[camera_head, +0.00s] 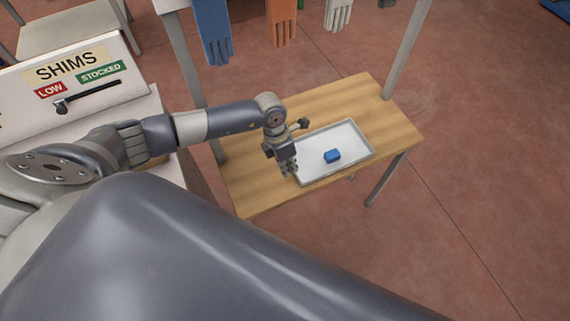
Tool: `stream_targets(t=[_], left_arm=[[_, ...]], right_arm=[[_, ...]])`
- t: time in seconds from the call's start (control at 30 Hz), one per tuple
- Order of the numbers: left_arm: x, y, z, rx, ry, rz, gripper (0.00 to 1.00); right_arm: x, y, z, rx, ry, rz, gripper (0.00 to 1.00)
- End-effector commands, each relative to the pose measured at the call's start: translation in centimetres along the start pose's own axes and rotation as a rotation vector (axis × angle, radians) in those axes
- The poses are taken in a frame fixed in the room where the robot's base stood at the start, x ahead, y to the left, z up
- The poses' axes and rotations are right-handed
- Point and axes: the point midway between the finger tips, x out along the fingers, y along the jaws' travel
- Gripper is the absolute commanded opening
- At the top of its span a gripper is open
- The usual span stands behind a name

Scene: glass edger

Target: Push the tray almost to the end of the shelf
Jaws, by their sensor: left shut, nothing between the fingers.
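The tray (357,139) is a shallow, light grey rectangle lying on the wooden shelf (395,122), somewhat right of the shelf's middle. A small blue block (332,156) sits in the tray. My left gripper (289,172) is shut and empty, pointing down at the tray's left end. It overlaps the tray's left rim in the picture; whether it touches the rim I cannot tell. Bare wood shows beyond the tray's right end. My right gripper is not in view.
A shims board (85,92) with a black lever stands at the upper left. Blue (212,30), orange (282,22) and white gloves (338,12) hang above the shelf. Grey posts (408,50) rise beside the shelf. Open reddish floor lies to the right.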

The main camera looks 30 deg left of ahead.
Motion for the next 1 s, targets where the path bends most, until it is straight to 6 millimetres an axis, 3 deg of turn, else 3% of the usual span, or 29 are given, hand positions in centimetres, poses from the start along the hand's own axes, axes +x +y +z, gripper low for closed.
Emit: stream_targets(t=[0.03, 0.1, 0.2, 0.37, 0.93, 1.0], left_arm=[[-0.7, 2.0, -1.0, 0.017, 0.051, 0.062, 0.00], [-1.3, 3.8, -2.1, 0.030, 0.102, 0.121, 0.00], [-1.6, 5.0, -2.9, 0.037, 0.138, 0.161, 0.00], [0.0, 5.3, -3.2, 0.037, 0.143, 0.164, 0.00], [8.9, 6.7, -4.4, 0.036, 0.140, 0.161, 0.00], [8.6, 6.5, -2.6, 0.037, 0.134, 0.161, 0.00]], right_arm=[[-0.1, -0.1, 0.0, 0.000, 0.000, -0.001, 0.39], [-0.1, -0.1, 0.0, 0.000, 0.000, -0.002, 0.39], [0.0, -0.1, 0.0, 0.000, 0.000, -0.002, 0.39], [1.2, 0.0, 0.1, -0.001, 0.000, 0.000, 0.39], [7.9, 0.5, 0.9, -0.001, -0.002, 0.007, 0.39], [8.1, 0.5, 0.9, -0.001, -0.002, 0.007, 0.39]])
